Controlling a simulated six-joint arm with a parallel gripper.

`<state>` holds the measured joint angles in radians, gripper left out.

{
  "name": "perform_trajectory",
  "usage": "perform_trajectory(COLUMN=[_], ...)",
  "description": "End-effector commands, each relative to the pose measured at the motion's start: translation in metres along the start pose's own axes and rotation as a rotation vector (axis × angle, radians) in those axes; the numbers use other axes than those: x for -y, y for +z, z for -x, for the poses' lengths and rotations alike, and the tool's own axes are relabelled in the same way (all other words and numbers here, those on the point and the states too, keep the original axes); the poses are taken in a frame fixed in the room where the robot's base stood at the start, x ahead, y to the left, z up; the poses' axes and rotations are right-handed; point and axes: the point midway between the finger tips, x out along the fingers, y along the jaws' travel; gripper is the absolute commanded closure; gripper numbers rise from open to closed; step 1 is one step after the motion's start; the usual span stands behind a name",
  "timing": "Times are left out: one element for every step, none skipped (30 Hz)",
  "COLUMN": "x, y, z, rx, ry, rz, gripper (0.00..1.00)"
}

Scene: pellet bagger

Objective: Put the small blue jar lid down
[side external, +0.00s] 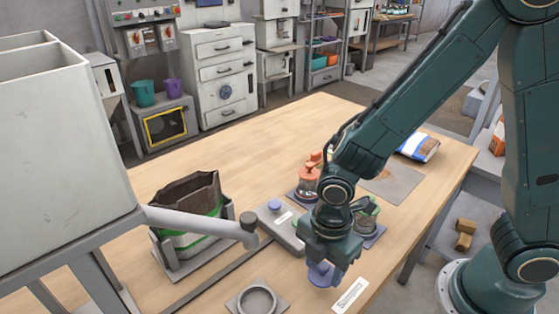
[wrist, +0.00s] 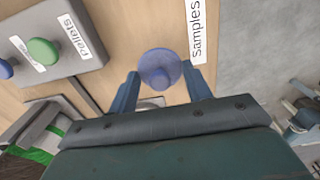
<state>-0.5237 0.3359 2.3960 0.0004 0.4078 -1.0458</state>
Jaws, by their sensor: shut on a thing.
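The lid is close beside the white "Samples" label (side external: 350,295), which also shows in the wrist view (wrist: 196,30). I cannot tell whether the lid touches the table.
A grey button box (side external: 283,229) stands to the left of my gripper. A round ring holder (side external: 257,300) lies at the front.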

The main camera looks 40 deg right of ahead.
Motion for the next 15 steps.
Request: perform_trajectory(x=[0.001, 0.001, 0.001, 0.001, 0.001, 0.001, 0.001, 0.001, 0.001, 0.001, 0.001, 0.001, 0.001, 0.0, 0.0], y=[0.0, 0.001, 0.0, 0.0, 0.001, 0.0, 0.0, 0.001, 0.0, 0.0, 0.0, 0.0, 0.0, 0.0, 0.0], z=[-0.005, -0.008, -0.012, -0.015, -0.018, -0.021, -0.023, -0.025, -0.028, -0.029, -0.03, -0.03, -0.031, -0.031, -0.031], rx=[0.002, 0.002, 0.002, 0.002, 0.003, 0.002, 0.002, 0.002, 0.002, 0.001, 0.001, 0.001, 0.001, 0.001, 0.0], ry=[-0.004, -0.004, -0.004, -0.004, -0.005, -0.004, -0.004, -0.004, -0.003, -0.002, -0.002, -0.002, -0.001, -0.001, -0.001], rz=[0.0, 0.0, 0.0, 0.0, 0.0, 0.0, 0.0, 0.0, 0.0, 0.0, 0.0, 0.0, 0.0, 0.0, 0.0], gripper=[0.72, 0.72, 0.72, 0.72, 0.72, 0.72, 0.72, 0.72, 0.72, 0.72, 0.72, 0.72, 0.72, 0.72, 0.72])
